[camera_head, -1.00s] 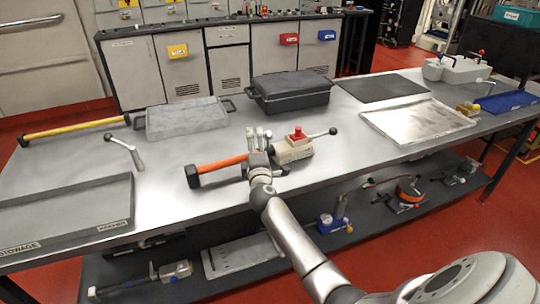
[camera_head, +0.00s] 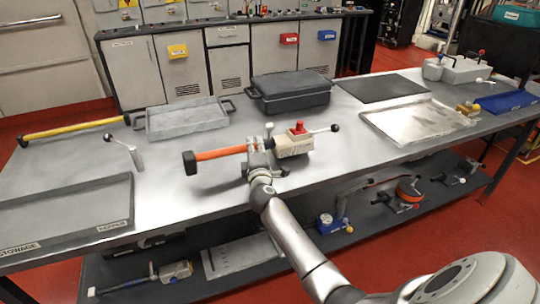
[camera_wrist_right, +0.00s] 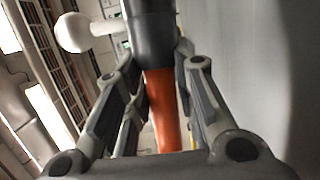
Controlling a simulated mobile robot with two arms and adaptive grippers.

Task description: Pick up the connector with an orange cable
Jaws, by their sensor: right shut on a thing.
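The connector with an orange cable has a beige body with a red button (camera_head: 293,144), a lever with a dark knob on its right, and a straight orange cable (camera_head: 221,153) with a black end on its left. My right gripper (camera_head: 258,148) is shut on it where the cable meets the body, and holds it a little above the table. In the right wrist view the orange cable (camera_wrist_right: 165,112) and a dark collar (camera_wrist_right: 151,38) lie between the two fingers (camera_wrist_right: 160,85). A pale knob shows at the upper left there. My left gripper is out of view.
On the table (camera_head: 165,180) are a grey lidless tray (camera_head: 183,118), a black lidded case (camera_head: 290,92), a labelled dark tray (camera_head: 65,182) at front left, a silver tray (camera_head: 418,121) and a loose lever (camera_head: 127,151). A yellow cable (camera_head: 72,129) lies along the back left edge.

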